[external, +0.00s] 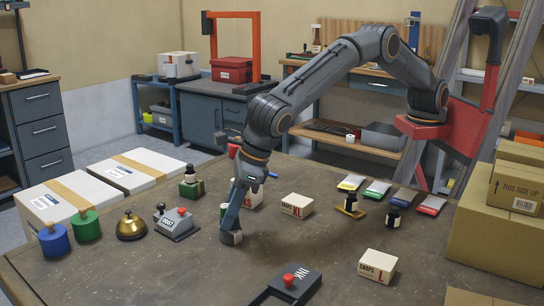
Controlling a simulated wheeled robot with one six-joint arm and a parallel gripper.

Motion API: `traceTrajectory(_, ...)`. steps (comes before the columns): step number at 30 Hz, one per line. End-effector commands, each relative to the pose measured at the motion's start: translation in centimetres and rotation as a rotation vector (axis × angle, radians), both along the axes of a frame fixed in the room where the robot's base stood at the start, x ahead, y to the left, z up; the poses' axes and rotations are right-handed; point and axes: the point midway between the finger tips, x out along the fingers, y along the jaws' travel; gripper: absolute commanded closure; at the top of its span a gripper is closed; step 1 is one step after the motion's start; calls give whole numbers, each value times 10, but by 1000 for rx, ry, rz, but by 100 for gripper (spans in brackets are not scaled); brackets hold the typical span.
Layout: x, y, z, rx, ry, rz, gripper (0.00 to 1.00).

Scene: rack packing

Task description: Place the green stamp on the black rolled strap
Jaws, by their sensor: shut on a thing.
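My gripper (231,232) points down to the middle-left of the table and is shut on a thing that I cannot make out. A dark grey rounded piece shows at its low end, close to the tabletop. A small green patch shows just left of the fingers, mostly hidden. A green-based piece with a black knob (191,188), which looks like the green stamp, stands upright further back on the left, apart from my gripper. I cannot clearly pick out the black rolled strap.
A grey box with a red button (175,224), a brass bell (130,227), a green round piece (86,228) and a blue one (54,242) stand left. Small white boxes (297,205) stand right of my gripper. Cartons (500,235) fill the right edge.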

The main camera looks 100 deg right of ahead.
Motion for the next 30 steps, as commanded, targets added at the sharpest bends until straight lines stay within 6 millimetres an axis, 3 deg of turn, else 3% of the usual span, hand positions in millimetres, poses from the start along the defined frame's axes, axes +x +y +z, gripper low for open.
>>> traceTrajectory(5, 0, 0, -3, 0, 0, 0, 100)
traceTrajectory(6, 0, 0, -3, 0, 0, 0, 77)
traceTrajectory(9, 0, 0, -3, 0, 0, 0, 62)
traceTrajectory(20, 0, 0, 2, 0, 0, 0, 62)
traceTrajectory(23, -4, 1, 11, 1, -1, 1, 62)
traceTrajectory(30, -22, 1, 55, 1, -3, 2, 62)
